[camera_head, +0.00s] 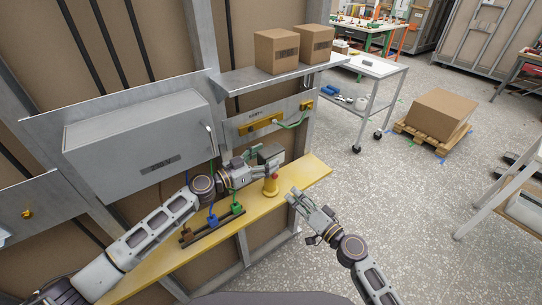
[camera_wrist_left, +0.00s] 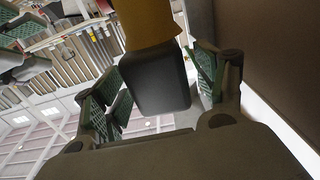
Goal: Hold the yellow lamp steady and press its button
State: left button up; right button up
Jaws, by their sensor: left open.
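The yellow lamp (camera_head: 271,187) stands upright on the yellow shelf (camera_head: 312,172), near its right end. It has a dark grey head (camera_head: 271,153), and a small red spot, likely the button, shows on the yellow body. My left gripper (camera_head: 262,172) is at the lamp from the left. In the left wrist view the dark grey head (camera_wrist_left: 155,82) and yellow body (camera_wrist_left: 147,22) lie between the open fingers; gaps show on both sides. My right gripper (camera_head: 293,196) is right of the lamp, apart from it; its finger opening is too small to judge.
A grey wall cabinet (camera_head: 140,140) is above my left arm. Blue and green valve-like parts (camera_head: 237,208) sit on a dark rail left of the lamp. Two cardboard boxes (camera_head: 277,50) stand on the upper shelf. Floor right of the shelf is open.

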pick_arm(q)
jog(key=shift+x, duration=1.3)
jog(key=c, duration=1.3)
jog(key=shift+c, duration=0.2)
pick_arm(e)
grip_shut()
